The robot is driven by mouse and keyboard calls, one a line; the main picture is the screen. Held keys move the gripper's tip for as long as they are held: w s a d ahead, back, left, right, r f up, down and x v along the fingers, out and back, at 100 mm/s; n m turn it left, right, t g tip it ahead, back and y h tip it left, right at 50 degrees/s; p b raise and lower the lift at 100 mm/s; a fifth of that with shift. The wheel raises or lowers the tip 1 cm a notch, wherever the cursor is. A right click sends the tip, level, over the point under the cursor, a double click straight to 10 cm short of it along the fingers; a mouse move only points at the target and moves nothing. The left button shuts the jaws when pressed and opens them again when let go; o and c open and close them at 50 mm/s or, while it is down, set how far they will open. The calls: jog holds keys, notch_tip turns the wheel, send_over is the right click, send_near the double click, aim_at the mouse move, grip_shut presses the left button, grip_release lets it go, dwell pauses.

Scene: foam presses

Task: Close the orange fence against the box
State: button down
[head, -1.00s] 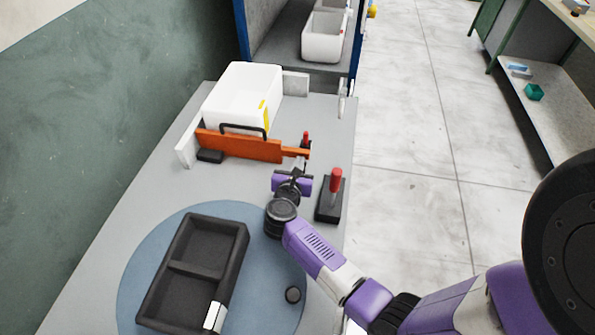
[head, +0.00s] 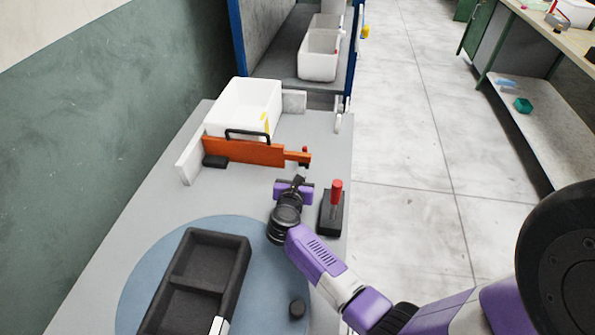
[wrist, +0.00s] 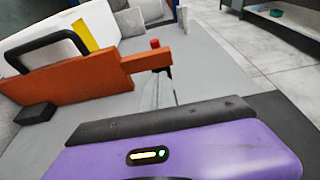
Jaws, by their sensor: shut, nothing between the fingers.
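The orange fence (head: 246,151) with a black handle stands along the near side of the white box (head: 247,106), and its narrow end points right. In the head view it looks close to the box; I cannot tell whether they touch. My gripper (head: 297,182) is shut and empty, just in front of the fence's narrow right end. In the wrist view the fence (wrist: 75,77) crosses the left half and the box (wrist: 93,25) shows behind it. The fingers (wrist: 158,92) show just below and right of the fence's end; contact is unclear.
A red-handled lever on a black base (head: 331,210) stands right of my gripper. A black divided tray (head: 196,285) sits on a blue round mat (head: 150,269) nearer me. White side plates (head: 190,160) flank the box. The green wall is at left.

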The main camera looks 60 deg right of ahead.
jog(key=b+v, duration=0.1)
jog(key=v, duration=0.8)
jog(key=shift+a+f, duration=0.1)
jog(key=shift+f, duration=0.05)
jog(key=shift+v, duration=0.85)
